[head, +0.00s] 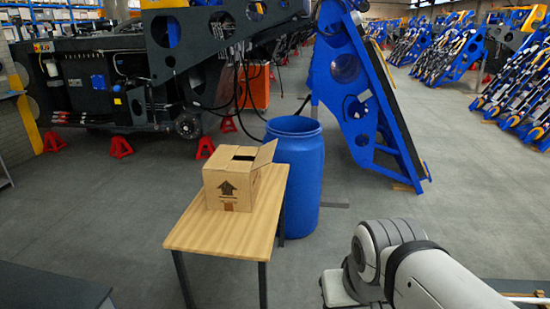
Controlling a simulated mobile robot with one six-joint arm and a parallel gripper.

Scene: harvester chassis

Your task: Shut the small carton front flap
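A small brown cardboard carton (230,184) stands upright on a wooden table. A dark arrow is printed on the side facing me. Its right flap (265,153) sticks up and outward. The other top flaps (229,160) look folded inward or nearly level, with a dark gap between them. I cannot tell clearly how the front flap lies. My arm shows at the lower right, well apart from the carton. My gripper is not in view.
The wooden table (203,241) has bare room in front of the carton. A blue barrel (306,165) stands close behind the table's right side. Large dark harvester machinery (110,85) and a blue frame (350,100) stand further back. Grey floor (430,205) is clear at the right.

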